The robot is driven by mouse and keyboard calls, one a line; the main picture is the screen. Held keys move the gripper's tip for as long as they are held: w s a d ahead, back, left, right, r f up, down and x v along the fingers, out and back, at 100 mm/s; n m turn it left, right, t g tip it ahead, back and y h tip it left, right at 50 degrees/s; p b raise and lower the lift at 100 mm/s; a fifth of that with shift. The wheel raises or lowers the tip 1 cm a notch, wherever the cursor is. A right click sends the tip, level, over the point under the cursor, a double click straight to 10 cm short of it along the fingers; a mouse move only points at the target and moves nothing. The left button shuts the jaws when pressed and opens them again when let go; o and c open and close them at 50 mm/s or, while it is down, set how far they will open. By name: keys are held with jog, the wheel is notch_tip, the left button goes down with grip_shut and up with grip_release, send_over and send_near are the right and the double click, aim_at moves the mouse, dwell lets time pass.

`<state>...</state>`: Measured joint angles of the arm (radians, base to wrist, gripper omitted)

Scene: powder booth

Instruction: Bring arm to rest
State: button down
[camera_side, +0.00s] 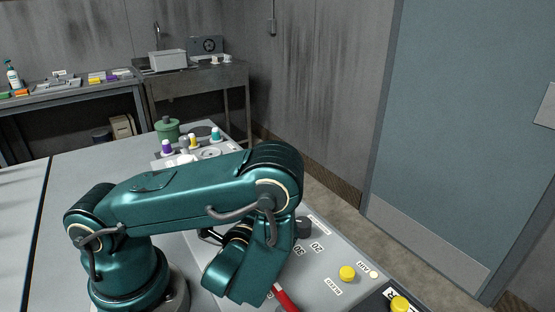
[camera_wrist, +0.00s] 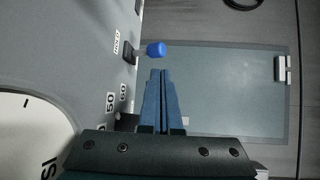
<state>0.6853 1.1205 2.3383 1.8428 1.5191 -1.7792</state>
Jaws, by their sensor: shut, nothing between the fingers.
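My gripper (camera_wrist: 161,75) shows in the wrist view, its two blue fingers pressed together with nothing between them. The fingertips point toward a blue knob (camera_wrist: 156,48) on a grey panel (camera_wrist: 75,45), and a gap shows between tips and knob in the picture. In the side view my teal arm is folded over the bench, with its forearm roughly level and its wrist bent down. The fingers are hidden there behind the wrist.
A red handle (camera_side: 285,298) shows close to my wrist. Yellow knobs (camera_side: 347,273) (camera_side: 399,304) and a black knob (camera_side: 303,227) stand on the panel. A green pot (camera_side: 167,128) and small capped bottles (camera_side: 216,134) stand behind my arm. The bench's left part is clear.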

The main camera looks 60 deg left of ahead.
jog(key=shift+s+d+r, duration=0.1)
jog(key=shift+s+d, duration=0.15)
jog(key=shift+s, duration=0.2)
